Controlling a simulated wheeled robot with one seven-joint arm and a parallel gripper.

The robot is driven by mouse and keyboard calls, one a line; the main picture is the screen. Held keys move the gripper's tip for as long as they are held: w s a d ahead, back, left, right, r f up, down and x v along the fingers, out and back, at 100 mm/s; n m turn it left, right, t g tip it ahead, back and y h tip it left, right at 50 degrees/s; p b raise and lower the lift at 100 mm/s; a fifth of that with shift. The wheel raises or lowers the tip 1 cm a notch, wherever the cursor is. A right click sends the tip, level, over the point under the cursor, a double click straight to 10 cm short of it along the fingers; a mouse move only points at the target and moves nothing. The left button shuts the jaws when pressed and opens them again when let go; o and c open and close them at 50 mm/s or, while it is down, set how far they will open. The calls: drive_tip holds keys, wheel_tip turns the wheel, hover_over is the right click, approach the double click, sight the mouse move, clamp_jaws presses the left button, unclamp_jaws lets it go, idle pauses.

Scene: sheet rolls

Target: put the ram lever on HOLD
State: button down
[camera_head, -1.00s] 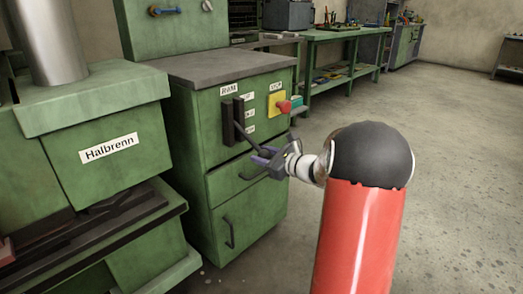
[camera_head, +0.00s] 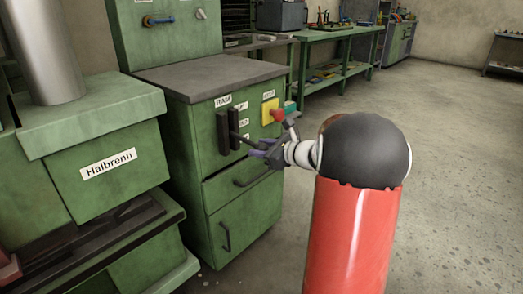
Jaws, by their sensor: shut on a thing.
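The ram lever (camera_head: 245,140) is a dark rod that sticks out from a black slotted plate (camera_head: 223,132) on the front of the green cabinet. A label reading RAM (camera_head: 223,101) is above the plate. Small white labels (camera_head: 242,122) run down its right side; their words are too small to read, so I cannot tell which one is HOLD. My gripper (camera_head: 264,150) is shut on the outer end of the lever, in front of the cabinet. The fingers hide the lever's tip. The rod slopes slightly down towards me.
A yellow box with a red button (camera_head: 274,113) is close above my gripper. A drawer handle (camera_head: 253,175) is just below it. A green machine labelled Halbrenn (camera_head: 108,164) stands on the left.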

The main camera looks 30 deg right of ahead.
drive_tip(key=shift+r, duration=0.3)
drive_tip(key=c, duration=1.3)
unclamp_jaws()
drive_tip(key=o, duration=0.4)
drive_tip(key=shift+f, duration=0.15)
drive_tip(key=shift+c, duration=0.2)
drive_tip(key=shift+d, duration=0.1)
drive_tip(key=v, duration=0.7)
drive_tip(key=shift+s, duration=0.35)
